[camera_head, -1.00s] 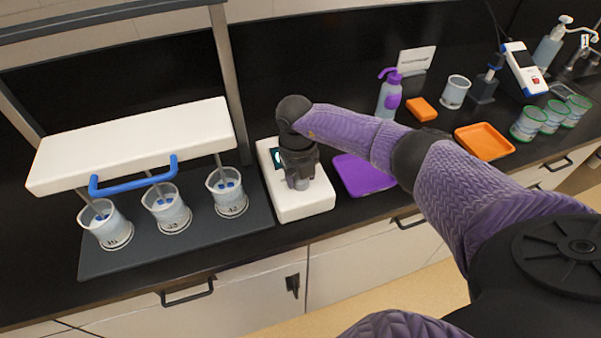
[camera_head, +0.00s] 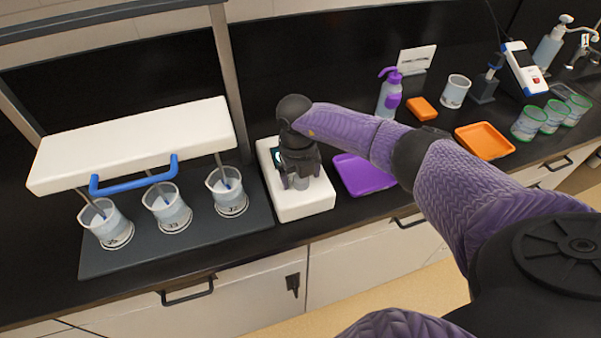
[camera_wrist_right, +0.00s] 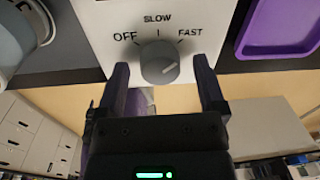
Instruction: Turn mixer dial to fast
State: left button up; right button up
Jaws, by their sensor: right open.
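The mixer dial (camera_wrist_right: 159,62) is a grey round knob on a white panel (camera_wrist_right: 105,15) marked OFF, SLOW and FAST. In the right wrist view a faint light line on the knob lies on its right side; its exact setting is hard to read. My right gripper (camera_wrist_right: 160,72) is open, with one finger on each side of the knob and gaps showing between. My left gripper is not in view.
Left of the box, the mixer's white bar (camera_head: 130,147) with a blue handle (camera_head: 135,184) stands over three beakers (camera_head: 172,209) on a dark base (camera_head: 130,259). A purple tray (camera_head: 362,181) lies close on the right. An orange tray (camera_head: 484,141) is farther right.

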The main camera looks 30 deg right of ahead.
aim_at(298, 178)
notch_tip(298, 178, up, 10)
jog(key=p, duration=0.1)
jog(key=shift+a, duration=0.3)
